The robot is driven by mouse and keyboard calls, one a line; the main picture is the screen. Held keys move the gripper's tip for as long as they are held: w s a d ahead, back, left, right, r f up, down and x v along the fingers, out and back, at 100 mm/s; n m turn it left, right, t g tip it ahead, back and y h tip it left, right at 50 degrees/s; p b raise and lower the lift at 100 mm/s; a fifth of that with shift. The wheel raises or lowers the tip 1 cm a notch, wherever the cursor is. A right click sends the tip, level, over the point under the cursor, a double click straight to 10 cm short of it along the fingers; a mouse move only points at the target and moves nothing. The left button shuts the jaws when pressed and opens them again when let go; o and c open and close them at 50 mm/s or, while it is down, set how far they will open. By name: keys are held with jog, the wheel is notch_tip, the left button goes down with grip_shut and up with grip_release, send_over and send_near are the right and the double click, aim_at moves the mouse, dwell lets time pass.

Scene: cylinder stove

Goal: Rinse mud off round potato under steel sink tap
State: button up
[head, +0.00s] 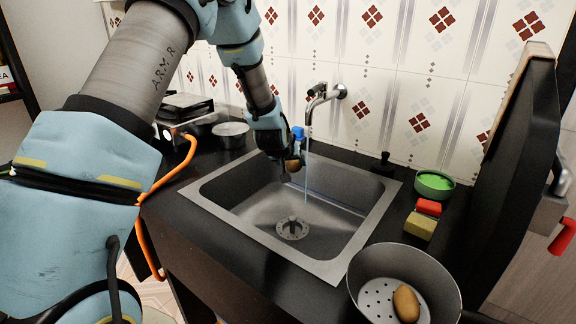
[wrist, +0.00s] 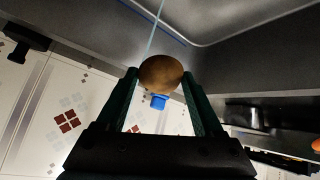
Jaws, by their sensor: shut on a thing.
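My gripper (head: 289,172) reaches over the left back part of the steel sink (head: 245,206) and is shut on a round brown potato (wrist: 161,72). In the wrist view the potato sits between the two fingertips. In the head view the potato is small and partly hidden by the gripper. The steel tap (head: 326,92) on the wall is running, and a thin water stream (head: 307,160) falls into the sink just right of the gripper. In the wrist view the stream (wrist: 153,30) meets the potato's outline; I cannot tell whether it touches it.
A white colander (head: 358,270) with another, longer potato (head: 405,303) stands at the front right. A yellow-and-red sponge pair (head: 421,224) and a green bowl (head: 434,184) lie right of the sink. A blue-topped object (head: 298,132) stands behind the gripper. A pan (head: 230,134) is at left.

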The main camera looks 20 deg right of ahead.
jog(key=w+d+f, duration=0.1)
jog(key=w+d, duration=0.3)
jog(key=d, duration=0.1)
jog(key=shift+w+d+f+b, duration=0.2)
jog(key=shift+d+b, duration=0.05)
jog(key=shift+b, duration=0.1)
jog(key=shift+s+d, duration=0.1)
dwell(0.6)
jog(key=shift+s+d, duration=0.25)
jog(key=shift+s, duration=0.1)
jog(key=shift+s+a+b, duration=0.45)
jog(key=shift+s+a, duration=0.85)
jog(key=shift+a, duration=0.25)
jog(key=shift+s+a+b, duration=0.4)
jog(key=shift+s+a, duration=0.85)
jog(key=shift+a, duration=0.3)
